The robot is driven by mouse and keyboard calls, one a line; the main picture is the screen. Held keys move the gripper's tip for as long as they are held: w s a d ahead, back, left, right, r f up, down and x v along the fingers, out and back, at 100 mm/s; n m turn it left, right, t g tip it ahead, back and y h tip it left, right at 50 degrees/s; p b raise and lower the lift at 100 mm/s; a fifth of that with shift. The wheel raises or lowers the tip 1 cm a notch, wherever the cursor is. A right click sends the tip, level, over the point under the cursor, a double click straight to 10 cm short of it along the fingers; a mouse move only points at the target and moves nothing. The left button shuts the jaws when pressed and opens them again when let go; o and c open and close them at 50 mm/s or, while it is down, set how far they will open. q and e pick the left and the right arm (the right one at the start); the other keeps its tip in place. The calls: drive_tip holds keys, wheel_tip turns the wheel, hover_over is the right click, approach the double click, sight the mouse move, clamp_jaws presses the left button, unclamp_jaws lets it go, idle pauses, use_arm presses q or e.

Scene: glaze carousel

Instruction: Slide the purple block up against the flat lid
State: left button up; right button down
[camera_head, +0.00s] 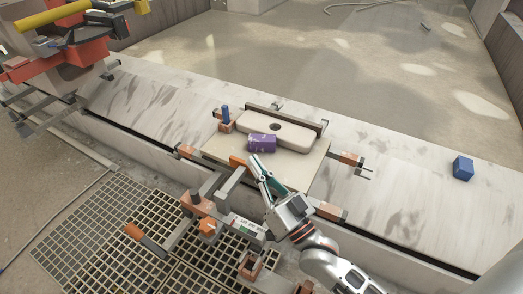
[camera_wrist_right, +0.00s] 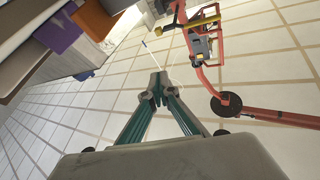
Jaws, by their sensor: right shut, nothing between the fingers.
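The purple block (camera_head: 262,143) sits on a cream board (camera_head: 300,174) in the head view, at the front left side of the flat lid (camera_head: 292,137). The lid is a pale rounded slab with a dark spot on top. The block overlaps the lid's edge in the picture, so I cannot tell whether they touch. My right gripper (camera_head: 254,160) is shut and empty, its tips just in front of the block. In the wrist view the shut fingertips (camera_wrist_right: 158,88) show over the floor, with a purple face (camera_wrist_right: 93,18) at the upper left. My left gripper is out of view.
An orange block (camera_head: 238,162) lies left of my fingertips. A small blue post (camera_head: 225,113) stands behind left. A bar (camera_head: 285,115) runs behind the lid. Clamp-like orange-ended pieces surround the board. A blue block (camera_head: 463,167) stands far right on the mostly clear ledge (camera_head: 410,175).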

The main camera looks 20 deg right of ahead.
drive_tip(key=d+f+n+g, duration=0.1)
drive_tip(key=d+f+n, duration=0.1)
drive_tip(key=n, duration=0.4)
drive_tip(key=w+d+f+n+g+h, duration=0.1)
drive_tip(key=d+f+n, duration=0.2)
drive_tip(key=n, duration=0.4)
drive_tip(key=w+d+f+n+g+h, duration=0.1)
drive_tip(key=d+f+n, duration=0.2)
drive_tip(key=n, duration=0.4)
drive_tip(key=shift+d+g, duration=0.25)
drive_tip(key=shift+g, duration=0.15)
drive_tip(key=shift+w, duration=0.15)
drive_tip(key=b, duration=0.1)
approach(256, 142)
drive_tip(key=shift+w+a, duration=0.25)
drive_tip(key=shift+w, duration=0.4)
drive_tip(key=w, duration=0.3)
drive_tip(key=shift+w+a+b, duration=0.2)
drive_tip(key=shift+a+b, duration=0.05)
drive_tip(key=shift+b, duration=0.15)
drive_tip(key=shift+w+a+r, duration=0.1)
drive_tip(key=shift+w, duration=0.55)
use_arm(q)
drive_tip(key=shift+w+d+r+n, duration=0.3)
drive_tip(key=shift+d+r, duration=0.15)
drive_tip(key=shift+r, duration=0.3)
